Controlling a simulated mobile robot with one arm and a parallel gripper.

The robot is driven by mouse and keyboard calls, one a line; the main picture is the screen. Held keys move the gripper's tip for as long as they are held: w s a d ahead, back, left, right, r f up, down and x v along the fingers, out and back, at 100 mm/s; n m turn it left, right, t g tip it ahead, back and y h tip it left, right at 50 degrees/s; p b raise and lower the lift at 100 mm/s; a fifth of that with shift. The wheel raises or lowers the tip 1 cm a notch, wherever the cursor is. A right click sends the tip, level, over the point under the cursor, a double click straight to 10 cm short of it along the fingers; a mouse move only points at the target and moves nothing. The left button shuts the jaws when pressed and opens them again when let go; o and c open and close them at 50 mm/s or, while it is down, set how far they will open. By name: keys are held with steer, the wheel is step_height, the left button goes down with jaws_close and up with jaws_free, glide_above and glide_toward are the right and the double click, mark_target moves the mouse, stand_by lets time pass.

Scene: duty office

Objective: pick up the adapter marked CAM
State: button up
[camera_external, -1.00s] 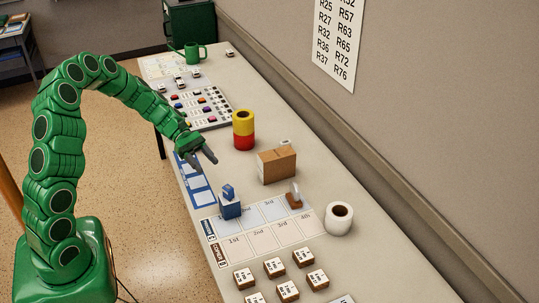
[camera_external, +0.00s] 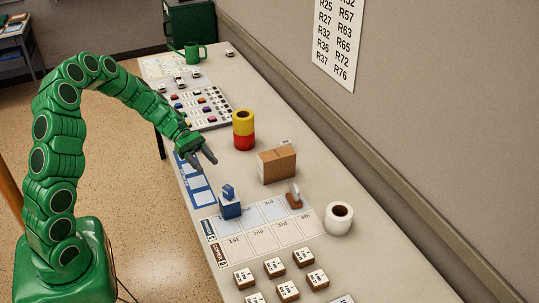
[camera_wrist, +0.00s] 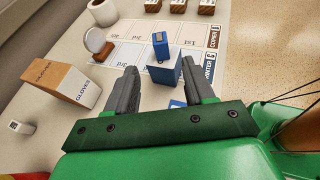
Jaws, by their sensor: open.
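No label reading CAM is legible in either view, so I cannot tell which thing is the adapter marked CAM. Small pale blocks (camera_external: 181,83) stand on the far part of the table, too small to read. A small white piece with a dark mark (camera_wrist: 20,127) lies beside the cardboard box in the wrist view. My gripper (camera_external: 205,164) is open and empty above the table's left edge, short of a blue block with a smaller blue piece on top (camera_external: 229,207). In the wrist view that block shows beyond and between my open fingers (camera_wrist: 159,70).
A cardboard box (camera_external: 276,165), a yellow and red roll stack (camera_external: 243,130), a white roll (camera_external: 339,218) and a stamp (camera_external: 294,197) stand on the table. Labelled wooden blocks (camera_external: 274,267) are near the front. A tray of coloured pieces (camera_external: 205,106) and a green watering can (camera_external: 193,54) are farther back.

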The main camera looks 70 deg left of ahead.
steer(key=w+a+r+n+t+y, duration=0.15)
steer(key=w+t, duration=0.35)
steer(key=w, duration=0.8)
steer(key=n+t+y, duration=0.5)
steer(key=n+y, duration=0.2)
glide_above(283, 143)
steer(key=s+d, duration=0.4)
steer(key=s, duration=0.4)
step_height(283, 143, down, 2)
steer(key=f, duration=0.1)
steer(key=a+f+n+y, duration=0.1)
steer(key=f, duration=0.1)
steer(key=w+a+f+n+y, duration=0.1)
steer(key=f+n, duration=0.1)
steer(key=w+a+f+n+g+y, duration=0.1)
steer(key=f+n+y, duration=0.1)
steer(key=shift+a+f, duration=0.25)
steer(key=shift+f, duration=0.1)
steer(key=shift+a+f+y, duration=0.15)
steer(key=shift+f+y, duration=0.1)
steer(key=shift+f, duration=0.3)
steer(key=shift+w+a+f+n+g, duration=0.15)
steer(key=shift+w+f+n+g, duration=0.15)
steer(key=shift+w, duration=0.3)
steer(key=shift+x, duration=3.25)
steer(key=shift+r, duration=0.1)
steer(key=shift+c, duration=0.4)
